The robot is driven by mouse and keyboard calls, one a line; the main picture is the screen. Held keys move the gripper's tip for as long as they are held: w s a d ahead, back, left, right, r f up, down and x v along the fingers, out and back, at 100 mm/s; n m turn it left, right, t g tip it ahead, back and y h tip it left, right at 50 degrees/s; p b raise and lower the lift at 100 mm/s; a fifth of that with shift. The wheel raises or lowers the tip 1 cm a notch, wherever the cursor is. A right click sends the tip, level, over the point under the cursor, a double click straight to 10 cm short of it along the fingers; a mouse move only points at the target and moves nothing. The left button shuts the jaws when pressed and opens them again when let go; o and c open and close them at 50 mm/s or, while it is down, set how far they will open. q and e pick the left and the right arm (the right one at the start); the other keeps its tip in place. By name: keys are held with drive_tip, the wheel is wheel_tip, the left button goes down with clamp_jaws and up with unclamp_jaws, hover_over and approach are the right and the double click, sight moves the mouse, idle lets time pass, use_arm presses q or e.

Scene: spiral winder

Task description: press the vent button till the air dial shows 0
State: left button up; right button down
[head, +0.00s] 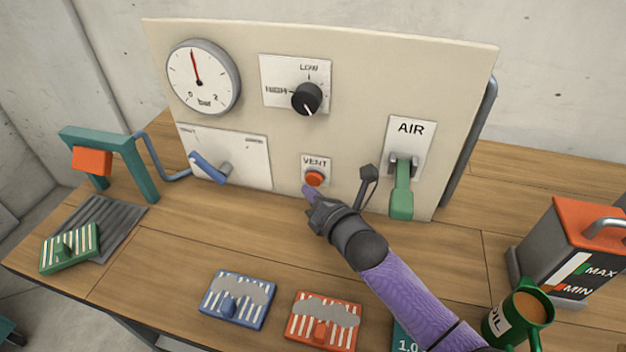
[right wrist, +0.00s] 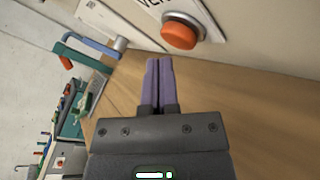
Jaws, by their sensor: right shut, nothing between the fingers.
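The orange vent button (head: 314,178) sits under the VENT label on the cream panel, and it also shows in the right wrist view (right wrist: 180,34). My right gripper (head: 308,191) is shut and empty, its purple fingertips just below the button. In the right wrist view the closed fingers (right wrist: 160,62) lie side by side below the button, with a small gap seen between tips and button. The air dial (head: 203,77), marked bar, is at the panel's upper left. Its red needle points nearly straight up, between 0 and 2. My left gripper is out of view.
The panel also carries a black knob (head: 307,98), a blue lever (head: 209,167) and a green AIR handle (head: 402,200) hanging down. Blue (head: 238,299) and red (head: 323,320) striped pieces lie in front. A green oil mug (head: 505,318) and a MAX/MIN box (head: 568,258) stand right.

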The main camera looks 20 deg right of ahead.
idle(0.4)
drive_tip(key=shift+w+d, duration=0.25)
drive_tip(key=shift+w, duration=0.1)
drive_tip(key=shift+w+d, duration=0.25)
drive_tip(key=shift+w, duration=0.1)
idle(0.6)
drive_tip(key=shift+s+a+r, duration=0.1)
idle(2.3)
drive_tip(key=shift+s+a+p, duration=0.35)
drive_tip(key=shift+s, duration=0.2)
drive_tip(key=shift+s+a, duration=0.1)
drive_tip(key=shift+s, duration=0.05)
